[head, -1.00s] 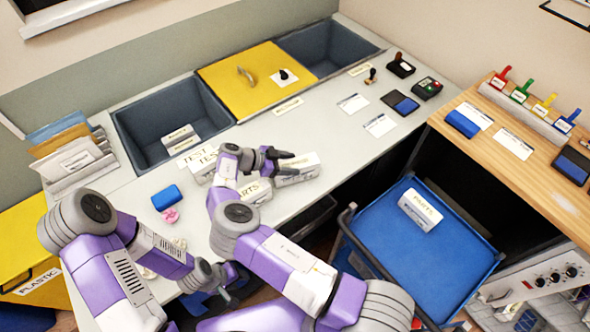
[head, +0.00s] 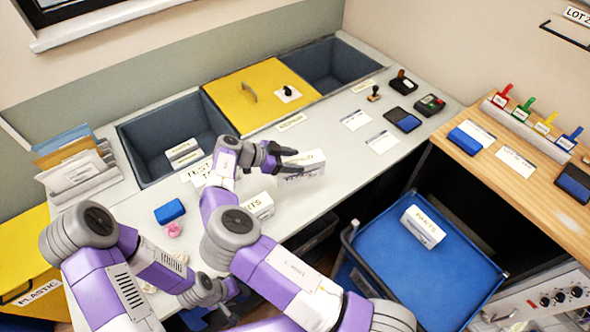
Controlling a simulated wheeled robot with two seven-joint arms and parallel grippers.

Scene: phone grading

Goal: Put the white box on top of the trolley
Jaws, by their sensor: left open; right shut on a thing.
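A white box (head: 307,171) is held in my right gripper (head: 291,160) over the counter, right of the middle. The gripper is shut on its upper part, and whether the box clears the counter is hard to tell. The trolley (head: 440,284) has a blue top and stands at the lower right. Another white box (head: 423,229), labelled PARTS, sits on it. A third white box (head: 261,205) is on the counter, partly hidden by my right arm. My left gripper (head: 226,304) is open and low near the counter's front edge.
A grey bin (head: 150,130) and a yellow lid (head: 255,95) are set in the counter (head: 335,150). A blue block (head: 169,211) and a pink item (head: 173,230) lie to the left. Stamps stand on the wooden bench (head: 545,200). Much of the trolley top is clear.

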